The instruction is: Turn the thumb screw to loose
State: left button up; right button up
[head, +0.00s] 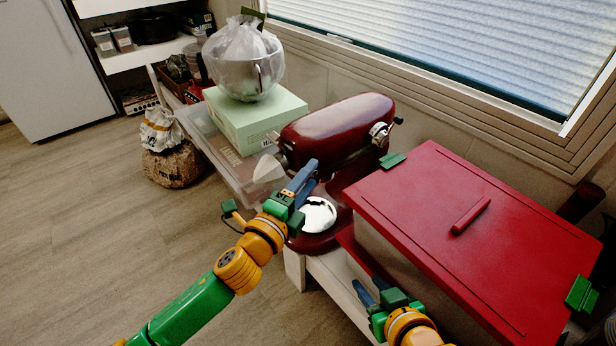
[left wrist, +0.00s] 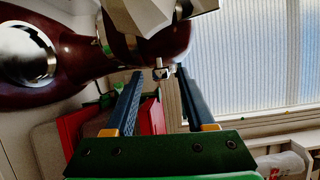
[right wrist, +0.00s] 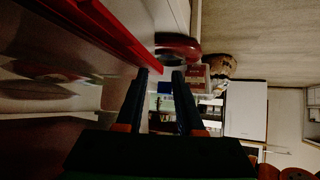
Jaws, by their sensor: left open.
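A dark red stand mixer (head: 335,130) stands on the bench with its head above a round shiny plate (head: 317,214). My left gripper (head: 309,172) is at the near side of the mixer, below its head. In the left wrist view, its fingers are open (left wrist: 159,76). A small metal knob (left wrist: 161,72), perhaps the thumb screw, appears between the fingertips under the mixer head; contact cannot be told. A metal hub with a dark knob (head: 398,121) shows at the mixer's other end. My right gripper (head: 371,290) is open and empty beside the red-lidded box.
A large box with a red lid (head: 440,220) and green clips takes up the right side of the bench. A pale green box (head: 252,118) carries a bowl (head: 243,78) behind the mixer. The floor (head: 120,230) at left is mostly clear.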

pick_arm(q)
grip_shut()
